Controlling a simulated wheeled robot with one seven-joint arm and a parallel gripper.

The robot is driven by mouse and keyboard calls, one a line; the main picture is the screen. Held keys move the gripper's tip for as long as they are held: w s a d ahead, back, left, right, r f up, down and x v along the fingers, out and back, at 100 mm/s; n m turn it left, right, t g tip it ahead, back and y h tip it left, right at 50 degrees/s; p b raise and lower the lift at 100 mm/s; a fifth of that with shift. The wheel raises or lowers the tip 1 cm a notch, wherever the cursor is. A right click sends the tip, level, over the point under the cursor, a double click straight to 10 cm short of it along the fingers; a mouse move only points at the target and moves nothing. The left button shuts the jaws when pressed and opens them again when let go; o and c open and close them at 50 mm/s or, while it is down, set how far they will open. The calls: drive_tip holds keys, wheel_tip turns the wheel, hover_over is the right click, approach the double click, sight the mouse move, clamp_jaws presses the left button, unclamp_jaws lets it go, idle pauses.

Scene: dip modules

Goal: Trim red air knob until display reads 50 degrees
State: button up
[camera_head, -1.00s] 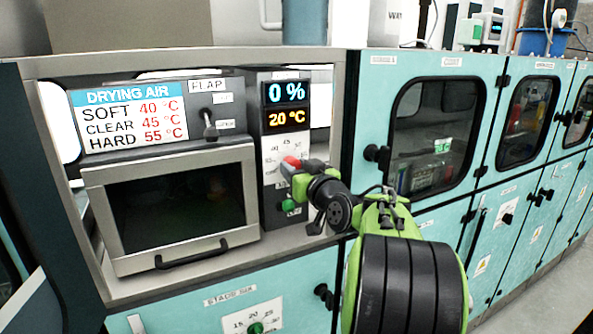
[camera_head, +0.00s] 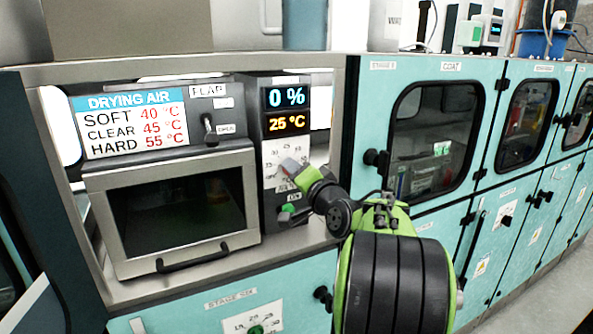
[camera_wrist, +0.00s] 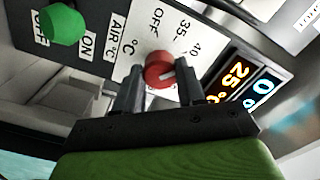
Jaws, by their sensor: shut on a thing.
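The red air knob (camera_wrist: 160,70) shows in the wrist view on a white dial plate (camera_wrist: 150,35) with black numbers. My gripper (camera_wrist: 158,88) is shut on the red knob, one finger on each side. In the head view my gripper (camera_head: 292,172) is at the dial and mostly hides the knob. The display (camera_head: 287,123) reads 25 °C in orange, below a blue 0 % (camera_head: 286,96). The same orange reading shows tilted in the wrist view (camera_wrist: 236,75).
A green knob (camera_wrist: 62,24) marked OFF and ON sits beside the dial. A drying air sign (camera_head: 131,119) lists SOFT 40, CLEAR 45, HARD 55 °C. A flap lever (camera_head: 209,128) and a closed dark-windowed oven door (camera_head: 176,213) are to the left.

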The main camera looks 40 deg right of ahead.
drive_tip(key=shift+f+m+p, duration=0.15)
drive_tip(key=shift+m+p, duration=5.05)
drive_tip(key=shift+m, duration=3.7)
drive_tip(key=o, duration=1.1)
drive_tip(key=shift+c, duration=0.2)
